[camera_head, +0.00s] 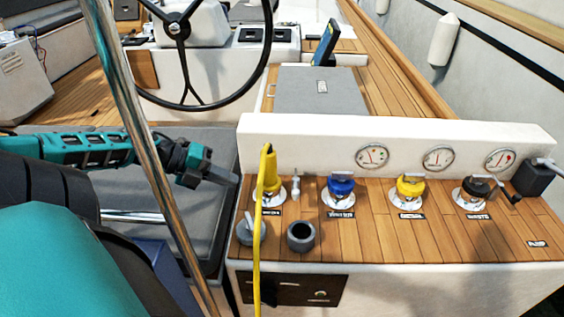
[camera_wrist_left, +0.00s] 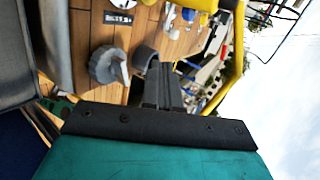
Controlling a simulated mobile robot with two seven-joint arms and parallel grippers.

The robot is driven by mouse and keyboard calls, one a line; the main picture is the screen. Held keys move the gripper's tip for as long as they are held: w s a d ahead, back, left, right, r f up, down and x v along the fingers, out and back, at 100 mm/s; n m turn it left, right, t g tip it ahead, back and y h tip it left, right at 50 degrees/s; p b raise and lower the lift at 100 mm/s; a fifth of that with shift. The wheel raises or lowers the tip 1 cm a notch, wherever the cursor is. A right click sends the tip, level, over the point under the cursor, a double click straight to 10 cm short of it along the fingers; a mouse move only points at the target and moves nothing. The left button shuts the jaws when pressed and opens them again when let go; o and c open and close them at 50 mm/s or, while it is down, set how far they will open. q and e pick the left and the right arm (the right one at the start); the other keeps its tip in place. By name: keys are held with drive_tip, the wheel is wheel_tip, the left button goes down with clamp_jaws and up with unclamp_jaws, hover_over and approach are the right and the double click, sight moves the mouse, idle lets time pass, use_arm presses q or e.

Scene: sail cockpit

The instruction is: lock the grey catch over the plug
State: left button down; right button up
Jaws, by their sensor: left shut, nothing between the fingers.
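The yellow plug (camera_head: 268,172) stands upright in a round chrome-rimmed socket at the left of the wooden console top, its yellow cable (camera_head: 257,240) hanging over the front edge. A small light-grey upright lever (camera_head: 295,186) stands just right of the plug; it looks like the catch, and I cannot tell how it sits against the plug. My left gripper (camera_head: 227,177) is shut and empty, left of the plug and apart from it. In the left wrist view its dark fingers (camera_wrist_left: 163,85) point toward the console. My right gripper is not in view.
A grey knob (camera_head: 251,229) and a dark grey open cup (camera_head: 301,236) sit at the console's front left. Blue (camera_head: 341,187), yellow (camera_head: 410,188) and black (camera_head: 474,189) knobs stand to the right. A chrome pole (camera_head: 150,160) crosses before my left arm. A white gauge panel (camera_head: 330,137) backs the console.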

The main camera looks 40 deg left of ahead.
use_arm(q)
drive_tip(key=b+x, duration=1.2)
drive_tip(key=shift+d+r, duration=0.1)
drive_tip(key=shift+r, duration=0.15)
drive_tip(key=shift+w+d+b, duration=0.2)
drive_tip(key=shift+w+b, duration=0.1)
drive_tip(key=shift+b, duration=0.15)
drive_tip(key=shift+w+d+b, duration=0.15)
drive_tip(key=shift+w+b, duration=0.1)
drive_tip(key=shift+b, duration=0.05)
drive_tip(key=shift+w+d+r+b, duration=0.25)
drive_tip(key=shift+w+d+b, duration=0.1)
drive_tip(key=shift+b, duration=0.05)
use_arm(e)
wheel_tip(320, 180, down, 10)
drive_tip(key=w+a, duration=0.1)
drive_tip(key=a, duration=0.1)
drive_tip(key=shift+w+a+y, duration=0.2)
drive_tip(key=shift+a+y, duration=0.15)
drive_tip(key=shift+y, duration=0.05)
use_arm(q)
drive_tip(key=shift+d, duration=0.1)
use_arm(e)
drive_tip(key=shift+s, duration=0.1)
